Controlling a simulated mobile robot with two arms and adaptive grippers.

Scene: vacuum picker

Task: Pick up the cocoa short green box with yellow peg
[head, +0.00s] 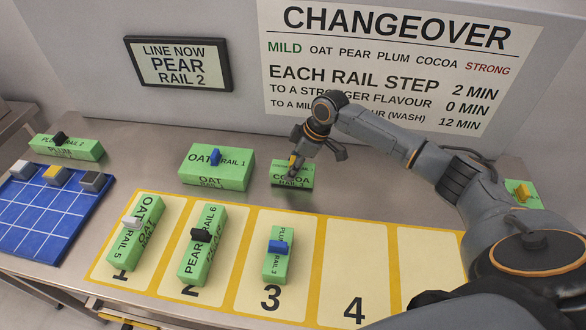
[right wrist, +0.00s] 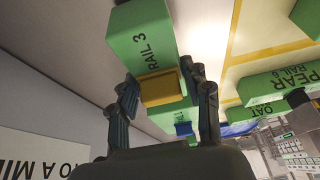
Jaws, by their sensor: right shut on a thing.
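The cocoa box (head: 300,179) is a short green block with a yellow peg (head: 292,162), at the back middle of the steel bench. My right gripper (head: 294,157) comes down on it from above and is shut on the yellow peg. In the right wrist view the two fingers (right wrist: 160,88) stand on either side of the yellow peg (right wrist: 162,90), and the green box (right wrist: 140,38) above shows "RAIL 3". I cannot tell whether the box is clear of the bench. My left gripper is not in view.
A green oat box (head: 230,176) with a blue peg stands just left. Yellow numbered mat (head: 352,258) bears three green boxes in front; slot 4 is empty. A blue gridded tray (head: 45,222) lies left, a plum box (head: 80,150) behind it. Another yellow-pegged box (head: 520,190) is far right.

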